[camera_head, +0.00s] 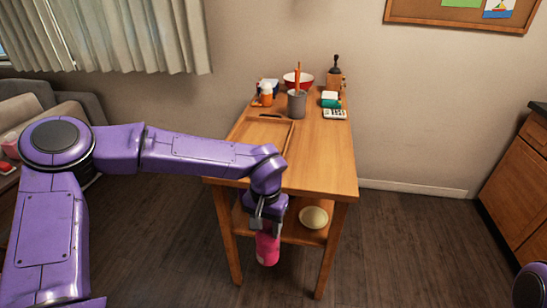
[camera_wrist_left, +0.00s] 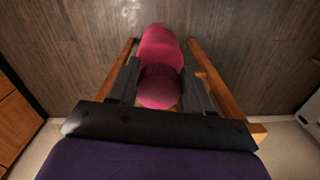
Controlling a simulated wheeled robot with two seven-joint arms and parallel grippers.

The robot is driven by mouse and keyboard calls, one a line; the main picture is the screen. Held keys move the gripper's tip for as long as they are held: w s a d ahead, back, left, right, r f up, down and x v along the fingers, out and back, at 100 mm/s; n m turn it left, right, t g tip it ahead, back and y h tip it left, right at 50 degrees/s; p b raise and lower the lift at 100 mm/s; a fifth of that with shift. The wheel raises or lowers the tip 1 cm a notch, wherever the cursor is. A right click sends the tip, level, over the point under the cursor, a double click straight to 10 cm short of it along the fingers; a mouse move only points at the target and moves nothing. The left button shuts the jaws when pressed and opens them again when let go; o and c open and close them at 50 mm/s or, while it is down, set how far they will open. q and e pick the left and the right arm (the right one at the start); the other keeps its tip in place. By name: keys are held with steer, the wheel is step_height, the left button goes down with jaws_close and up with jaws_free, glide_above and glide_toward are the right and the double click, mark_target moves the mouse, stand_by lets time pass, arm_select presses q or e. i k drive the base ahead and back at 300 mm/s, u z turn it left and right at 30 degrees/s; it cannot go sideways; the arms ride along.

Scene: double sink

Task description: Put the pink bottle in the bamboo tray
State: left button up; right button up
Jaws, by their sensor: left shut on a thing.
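The pink bottle (camera_head: 267,248) hangs in my left gripper (camera_head: 267,224), in front of the wooden table's near edge and below its top. In the left wrist view the bottle (camera_wrist_left: 160,55) sits between the two dark fingers of the gripper (camera_wrist_left: 158,85), with its round cap toward the camera. The bamboo tray (camera_head: 291,136) lies on the left part of the table top, behind my left wrist. My left arm hides part of the tray. My right gripper is out of view.
On the table (camera_head: 325,165) a grey cup (camera_head: 297,105), an orange bottle (camera_head: 266,96), a red bowl (camera_head: 304,80) and a calculator (camera_head: 335,114) stand toward the back. A pale round thing (camera_head: 313,217) is on the lower shelf. The table's front right is clear.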

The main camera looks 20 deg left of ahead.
mark_target(259, 142)
steer(key=k, duration=0.35)
steer(key=u, duration=2.25)
steer(key=i, duration=1.7)
steer(key=z, duration=2.6)
